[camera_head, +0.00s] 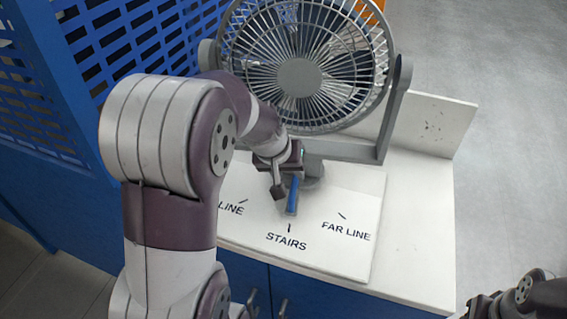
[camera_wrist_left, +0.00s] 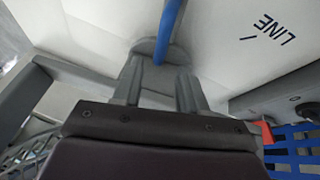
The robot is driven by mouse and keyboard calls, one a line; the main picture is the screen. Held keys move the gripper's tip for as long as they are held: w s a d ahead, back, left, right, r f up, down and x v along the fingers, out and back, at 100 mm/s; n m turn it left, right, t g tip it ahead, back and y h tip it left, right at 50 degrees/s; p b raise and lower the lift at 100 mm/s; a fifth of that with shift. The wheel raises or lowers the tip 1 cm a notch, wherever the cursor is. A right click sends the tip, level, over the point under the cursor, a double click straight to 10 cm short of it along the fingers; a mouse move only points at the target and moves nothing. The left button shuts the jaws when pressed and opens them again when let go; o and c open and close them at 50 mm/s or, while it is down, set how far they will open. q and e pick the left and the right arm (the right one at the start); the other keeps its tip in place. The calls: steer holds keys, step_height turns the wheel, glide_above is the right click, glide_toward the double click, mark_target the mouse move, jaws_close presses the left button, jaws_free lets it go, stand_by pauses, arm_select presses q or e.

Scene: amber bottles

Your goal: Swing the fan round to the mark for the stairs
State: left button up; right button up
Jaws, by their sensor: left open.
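The grey fan (camera_head: 300,76) stands in its U-shaped bracket on a white board. A blue pointer (camera_head: 292,196) sticks out from its base toward the front. Its tip lies just short of the short tick above the STAIRS label (camera_head: 286,241), close to in line with it. My left gripper (camera_head: 283,180) is at the pointer, low over the board. In the left wrist view its open fingers (camera_wrist_left: 162,78) stand apart in front of the pointer's grey round end, with the blue pointer (camera_wrist_left: 172,25) beyond. I cannot tell whether they touch it.
The FAR LINE label (camera_head: 345,231) is right of STAIRS, and a partly hidden LINE label (camera_head: 230,209) is left. A low white panel (camera_head: 433,122) stands behind the counter's right side. Part of my right arm shows bottom right.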

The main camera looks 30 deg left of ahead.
arm_select(q)
steer(key=b+v, duration=0.1)
steer(key=v, duration=0.7)
arm_select(e)
steer(key=shift+f, duration=0.85)
